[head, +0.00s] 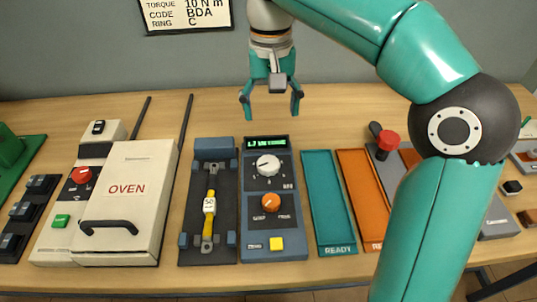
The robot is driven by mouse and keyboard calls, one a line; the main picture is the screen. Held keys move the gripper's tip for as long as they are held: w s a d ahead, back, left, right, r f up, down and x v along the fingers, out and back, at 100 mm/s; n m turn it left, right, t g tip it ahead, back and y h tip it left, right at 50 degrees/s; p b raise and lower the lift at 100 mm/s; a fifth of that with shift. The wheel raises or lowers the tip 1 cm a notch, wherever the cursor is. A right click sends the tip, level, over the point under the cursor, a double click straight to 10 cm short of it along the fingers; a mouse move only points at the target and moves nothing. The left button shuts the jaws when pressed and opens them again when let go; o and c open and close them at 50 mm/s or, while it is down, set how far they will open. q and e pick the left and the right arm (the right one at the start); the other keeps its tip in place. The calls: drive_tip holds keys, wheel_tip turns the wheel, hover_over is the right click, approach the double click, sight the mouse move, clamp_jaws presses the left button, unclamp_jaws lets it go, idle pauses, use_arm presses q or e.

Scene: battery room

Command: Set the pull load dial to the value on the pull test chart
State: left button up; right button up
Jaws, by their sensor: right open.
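A blue control box (275,220) stands on the bench in the middle of the head view. It has a lit green display (266,143), a white dial (268,165) with marks around it, an orange dial (271,202) and a yellow button (276,243). I cannot read which dial is marked for pull load. A wall sign (187,14) reads torque 10 N m, code BDA, ring C; its top is cut off. No pull test chart is recognisable. My right gripper (271,103) is open and empty, beyond the box's far end, apart from both dials. My left gripper is out of view.
Left of the box is a dark fixture (226,215) holding a yellow piece (209,205), then a white oven (127,200). To the right lie a teal tray (326,205) and an orange tray (362,195). A red knob (388,140) stands beside my right arm. Bench behind the box is clear.

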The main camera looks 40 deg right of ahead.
sight(268, 162)
drive_tip(key=shift+n, duration=0.6)
drive_tip(key=f+b, duration=0.1)
drive_tip(key=f, duration=0.6)
drive_tip(key=f+b, duration=0.1)
drive_tip(key=f, duration=0.7)
drive_tip(key=shift+w+a+b, duration=0.2)
drive_tip(key=shift+b, duration=0.2)
drive_tip(key=c, duration=1.1)
drive_tip(key=shift+r, duration=0.1)
drive_tip(key=shift+c, duration=0.3)
drive_tip(key=shift+n+p, duration=0.3)
drive_tip(key=shift+n, duration=0.3)
